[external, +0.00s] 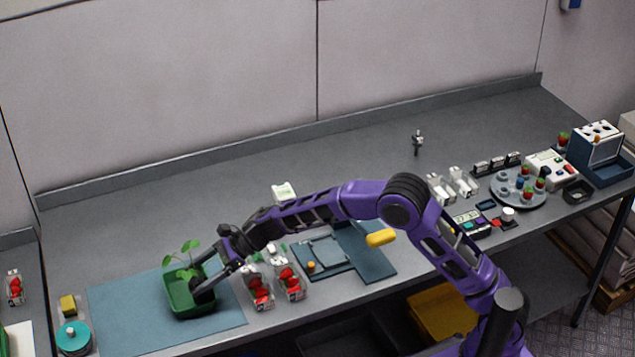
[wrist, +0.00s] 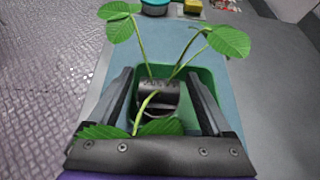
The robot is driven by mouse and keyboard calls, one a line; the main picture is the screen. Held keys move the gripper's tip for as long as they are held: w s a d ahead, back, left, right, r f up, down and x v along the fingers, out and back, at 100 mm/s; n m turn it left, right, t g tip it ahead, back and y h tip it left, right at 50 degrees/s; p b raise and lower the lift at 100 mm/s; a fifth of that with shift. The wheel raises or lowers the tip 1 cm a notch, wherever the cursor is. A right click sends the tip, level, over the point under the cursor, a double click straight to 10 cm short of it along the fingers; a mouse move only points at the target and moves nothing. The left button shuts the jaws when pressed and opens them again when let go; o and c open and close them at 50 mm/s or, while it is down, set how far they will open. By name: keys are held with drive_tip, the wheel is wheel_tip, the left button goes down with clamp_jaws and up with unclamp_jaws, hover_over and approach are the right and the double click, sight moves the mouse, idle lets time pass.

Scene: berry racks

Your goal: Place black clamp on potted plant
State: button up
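The potted plant (external: 190,305) is a green rectangular pot with leafy stems on the blue mat at the left. In the wrist view, its green pot wall (wrist: 206,76) and stems show between and behind my fingers. My gripper (external: 207,280) is at the pot's right side, reaching over its rim. In the wrist view, my gripper (wrist: 160,82) is open, with its fingers wide apart. A dark rounded piece, apparently the black clamp (wrist: 158,97), sits in the pot between the fingers, by the stems, with a gap on each side. A leaf and stem partly cover it.
Clear punnets of red berries (external: 257,288) stand just right of the pot. A teal round container (external: 73,337) and a yellow block (external: 68,305) are to its left. A small dark upright item (external: 418,140) stands at the back. The table behind the plant is clear.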

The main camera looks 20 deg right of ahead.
drive_tip(key=shift+r, duration=0.15)
drive_tip(key=v, duration=1.2)
